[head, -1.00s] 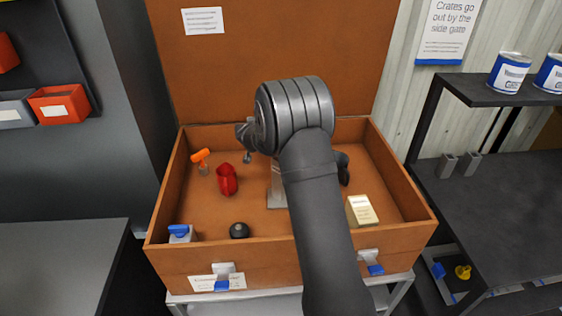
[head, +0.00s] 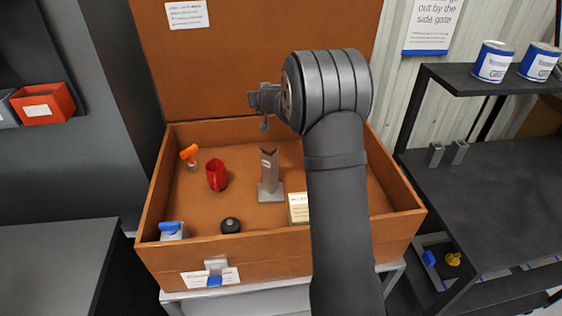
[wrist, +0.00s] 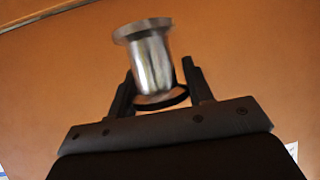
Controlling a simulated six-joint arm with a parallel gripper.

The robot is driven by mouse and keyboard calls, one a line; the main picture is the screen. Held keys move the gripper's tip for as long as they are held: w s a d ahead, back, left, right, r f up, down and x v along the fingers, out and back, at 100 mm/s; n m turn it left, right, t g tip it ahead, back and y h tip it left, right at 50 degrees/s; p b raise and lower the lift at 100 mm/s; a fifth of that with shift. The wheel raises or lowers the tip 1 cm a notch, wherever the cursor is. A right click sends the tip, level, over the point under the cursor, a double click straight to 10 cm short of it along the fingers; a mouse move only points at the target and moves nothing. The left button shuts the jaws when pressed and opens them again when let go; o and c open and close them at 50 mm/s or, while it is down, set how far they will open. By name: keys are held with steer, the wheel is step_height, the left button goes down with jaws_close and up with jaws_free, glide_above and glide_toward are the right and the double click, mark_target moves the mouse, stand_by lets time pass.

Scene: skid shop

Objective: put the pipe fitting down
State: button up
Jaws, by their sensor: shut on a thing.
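The pipe fitting (wrist: 152,62) is a shiny metal tube with a flared rim at each end. In the wrist view my gripper (wrist: 158,88) is shut on it, with one dark finger on each side, and it tilts slightly. In the head view my gripper (head: 263,100) is at the left of my wrist, above the back part of the brown crate (head: 148,205). The fitting is hard to tell apart from the gripper there.
In the crate are an orange-handled item (head: 190,156), a red jug (head: 217,175), a grey stand with a notched top (head: 270,178), a black knob (head: 231,225), a blue-topped block (head: 172,230) and a cream box (head: 298,208). My arm hides the right side.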

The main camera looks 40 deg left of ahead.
steer(key=w+d+n+g+y, duration=0.1)
steer(key=w+d+n+g, duration=0.15)
steer(key=d, duration=0.55)
steer(key=w+d+n+g+y, duration=0.1)
steer(key=w+d, duration=0.3)
steer(key=d, duration=0.4)
step_height(320, 180, down, 11)
steer(key=s+a+f, duration=0.1)
steer(key=a+f, duration=0.1)
steer(key=a, duration=0.1)
steer(key=s+a+f, duration=0.1)
steer(key=a+f, duration=0.2)
steer(key=a, duration=0.1)
steer(key=a+f, duration=0.2)
steer(key=a, duration=0.2)
steer(key=shift+s+a+f, duration=0.25)
steer(key=shift+s, duration=0.15)
steer(key=shift+f, duration=1.95)
steer(key=shift+f, duration=0.15)
steer(key=o, duration=1)
steer(key=shift+o, duration=0.2)
